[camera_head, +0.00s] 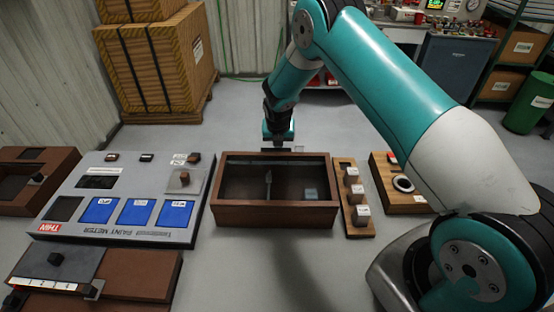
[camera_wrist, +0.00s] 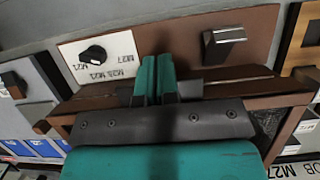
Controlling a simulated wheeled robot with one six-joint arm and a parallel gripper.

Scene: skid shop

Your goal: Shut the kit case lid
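The kit case (camera_head: 275,215) is a brown box in the middle of the head view. Its inside shows from above, with a slim pale item and a small block in it. No lid covers it there. In the wrist view a brown panel (camera_wrist: 190,40), likely the lid, lies beyond the fingers. It bears a metal handle (camera_wrist: 222,38) and a white plate with a black knob (camera_wrist: 93,54). My gripper (camera_head: 280,147) is at the case's far edge. In the wrist view its teal fingers (camera_wrist: 156,72) are close together with nothing seen between them. Contact with the panel cannot be told.
A grey paint meter (camera_head: 120,235) with blue panels stands left of the case. A wooden board (camera_head: 362,225) with labelled blocks stands close on its right, with another board (camera_head: 415,205) beyond. A wooden crate (camera_head: 160,65) is at the back left. Grey floor is free behind the case.

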